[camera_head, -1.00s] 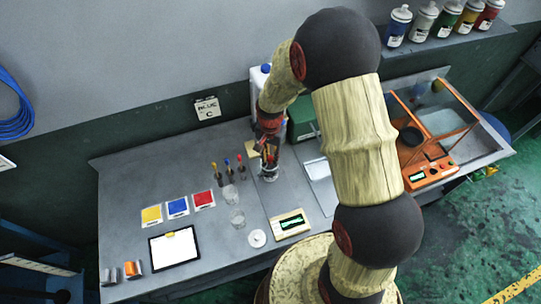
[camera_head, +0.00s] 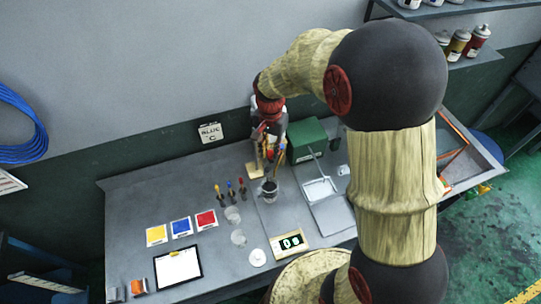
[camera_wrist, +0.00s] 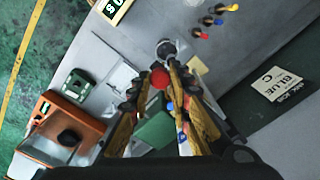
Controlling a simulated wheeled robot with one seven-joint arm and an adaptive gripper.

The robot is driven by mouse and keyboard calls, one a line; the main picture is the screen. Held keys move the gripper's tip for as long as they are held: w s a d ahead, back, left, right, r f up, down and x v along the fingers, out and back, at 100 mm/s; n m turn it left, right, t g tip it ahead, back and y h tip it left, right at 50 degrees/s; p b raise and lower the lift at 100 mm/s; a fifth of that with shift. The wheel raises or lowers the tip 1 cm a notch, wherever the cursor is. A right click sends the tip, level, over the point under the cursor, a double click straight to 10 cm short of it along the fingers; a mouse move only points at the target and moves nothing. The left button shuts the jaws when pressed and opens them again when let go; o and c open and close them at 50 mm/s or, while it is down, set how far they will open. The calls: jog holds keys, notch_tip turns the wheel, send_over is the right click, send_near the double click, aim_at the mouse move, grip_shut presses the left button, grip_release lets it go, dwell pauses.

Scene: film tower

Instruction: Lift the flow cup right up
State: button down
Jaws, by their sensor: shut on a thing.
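My gripper (camera_head: 268,166) points down over the bench and is shut on the flow cup. In the wrist view a red knob (camera_wrist: 160,78) sits between the fingers, seemingly the top of the cup's handle. A small dark, shiny cup (camera_head: 269,188) shows just below the fingertips in the head view and past the knob in the wrist view (camera_wrist: 166,47). The slim handle is mostly hidden by the fingers. I cannot tell how far the cup is above the bench or the glass below it.
The timer (camera_head: 291,242) shows digits at the front edge. Clear glasses (camera_head: 238,238), droppers (camera_head: 230,192) and colour cards (camera_head: 181,227) are to the left. Bench between cards and back wall is free.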

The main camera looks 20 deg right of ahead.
jog(key=shift+w+r, duration=0.2)
jog(key=shift+r, duration=0.4)
jog(key=c, duration=2.1)
grip_release()
jog(key=shift+r, duration=0.1)
jog(key=shift+o, duration=1.1)
jog(key=shift+s, duration=0.15)
jog(key=shift+o, duration=1.3)
notch_tip(320, 180, up, 12)
